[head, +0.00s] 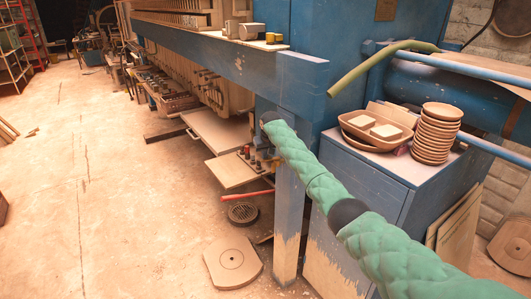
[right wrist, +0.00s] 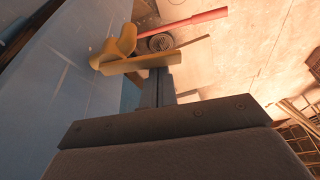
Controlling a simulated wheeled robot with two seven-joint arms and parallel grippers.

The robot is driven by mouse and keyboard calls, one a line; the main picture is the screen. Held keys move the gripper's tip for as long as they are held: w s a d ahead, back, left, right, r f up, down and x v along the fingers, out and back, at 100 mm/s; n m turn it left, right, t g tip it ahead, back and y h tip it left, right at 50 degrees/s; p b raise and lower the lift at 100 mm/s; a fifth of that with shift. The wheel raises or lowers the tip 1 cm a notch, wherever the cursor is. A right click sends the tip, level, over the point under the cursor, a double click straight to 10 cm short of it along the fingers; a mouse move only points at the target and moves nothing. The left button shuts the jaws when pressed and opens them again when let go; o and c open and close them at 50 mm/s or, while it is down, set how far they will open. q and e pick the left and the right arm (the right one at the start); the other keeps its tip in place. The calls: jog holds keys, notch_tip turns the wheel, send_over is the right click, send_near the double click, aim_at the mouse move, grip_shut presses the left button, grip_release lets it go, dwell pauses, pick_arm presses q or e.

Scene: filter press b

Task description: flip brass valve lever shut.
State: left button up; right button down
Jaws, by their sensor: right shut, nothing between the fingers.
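In the right wrist view, a brass-coloured valve piece (right wrist: 121,48) stands out beside the blue post, with a flat bar running to the right across the tips of my fingers. A red bar (right wrist: 195,22) extends beyond it. My right gripper (right wrist: 159,76) is shut and empty, its tips right at the brass bar; I cannot tell whether they touch it. In the head view, my green-sleeved right arm reaches to the blue post, and the right gripper (head: 263,163) is small and partly hidden. The red bar (head: 254,194) shows below it. My left gripper is out of view.
The blue post (head: 288,225) and blue cabinet (head: 360,185) stand close to my right arm. Stacked bowls (head: 436,135) and a tray (head: 376,130) sit on the cabinet. The floor at left is open.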

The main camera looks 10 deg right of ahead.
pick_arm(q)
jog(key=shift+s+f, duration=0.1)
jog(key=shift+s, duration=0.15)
pick_arm(e)
jog(key=shift+s+n, duration=0.2)
jog(key=shift+n, duration=0.1)
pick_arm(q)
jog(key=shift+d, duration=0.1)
pick_arm(e)
jog(key=shift+a, duration=0.1)
jog(key=shift+s+a+p, duration=0.25)
jog(key=shift+a+p, duration=0.35)
jog(key=shift+a, duration=0.1)
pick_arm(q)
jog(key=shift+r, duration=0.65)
